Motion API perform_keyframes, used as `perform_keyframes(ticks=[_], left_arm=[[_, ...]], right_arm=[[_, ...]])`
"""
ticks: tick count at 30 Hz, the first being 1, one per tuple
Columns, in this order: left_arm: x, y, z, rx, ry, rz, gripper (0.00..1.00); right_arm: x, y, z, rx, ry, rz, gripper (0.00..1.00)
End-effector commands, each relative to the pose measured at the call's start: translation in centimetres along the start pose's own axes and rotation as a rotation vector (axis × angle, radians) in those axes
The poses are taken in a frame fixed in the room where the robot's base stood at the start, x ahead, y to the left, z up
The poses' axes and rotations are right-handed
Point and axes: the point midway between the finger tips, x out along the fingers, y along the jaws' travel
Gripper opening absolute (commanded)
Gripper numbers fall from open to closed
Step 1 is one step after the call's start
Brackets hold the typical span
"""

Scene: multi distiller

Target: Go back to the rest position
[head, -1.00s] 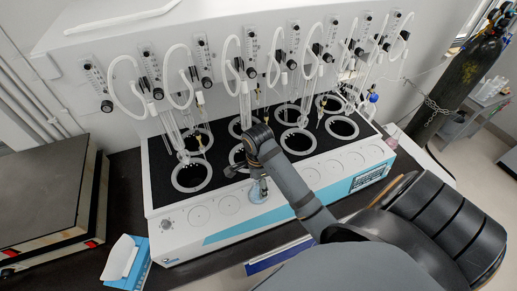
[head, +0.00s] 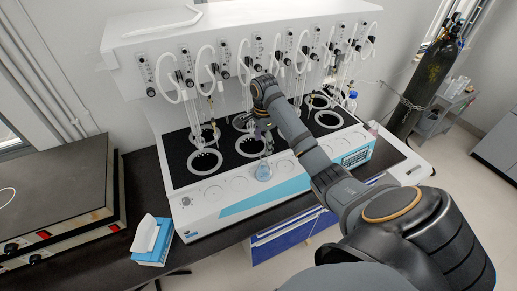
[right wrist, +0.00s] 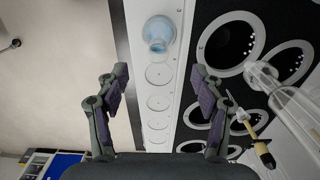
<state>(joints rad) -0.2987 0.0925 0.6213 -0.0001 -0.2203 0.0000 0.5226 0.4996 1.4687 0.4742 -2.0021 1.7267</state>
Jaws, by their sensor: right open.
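My right gripper (head: 262,135) hangs over the front of the white distiller (head: 215,200). In the right wrist view the gripper (right wrist: 160,75) has its two fingers wide apart with nothing between them. A small flask with pale blue liquid (head: 263,171) stands on the distiller's front ledge, below the right gripper. In the right wrist view the flask (right wrist: 158,36) stands beyond the fingertips, apart from them. My left gripper is not in view.
Glass tubes and white hoses (head: 205,60) rise behind the round heating wells (head: 205,161). A hot plate (head: 60,195) and a blue tissue box (head: 152,242) are at left. A gas cylinder (head: 440,75) stands at back right. Floor is free at front right.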

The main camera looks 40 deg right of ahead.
Motion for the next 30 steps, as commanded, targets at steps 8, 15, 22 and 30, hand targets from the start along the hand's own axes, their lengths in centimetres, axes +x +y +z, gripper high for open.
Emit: perform_keyframes(ticks=[8, 15, 22, 30], left_arm=[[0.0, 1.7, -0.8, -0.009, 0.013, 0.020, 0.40], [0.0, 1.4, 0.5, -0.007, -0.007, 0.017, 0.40], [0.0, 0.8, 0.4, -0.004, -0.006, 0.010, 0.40], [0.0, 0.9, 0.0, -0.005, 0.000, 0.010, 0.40]], right_arm=[[-0.1, 0.0, -0.1, 0.000, 0.000, 0.000, 0.68], [0.0, 0.0, 0.0, -0.001, 0.000, 0.000, 0.68], [5.3, 4.2, 3.3, -0.395, 0.045, -0.035, 0.68], [10.2, 14.5, 8.6, -1.194, 0.136, -0.146, 0.68]])
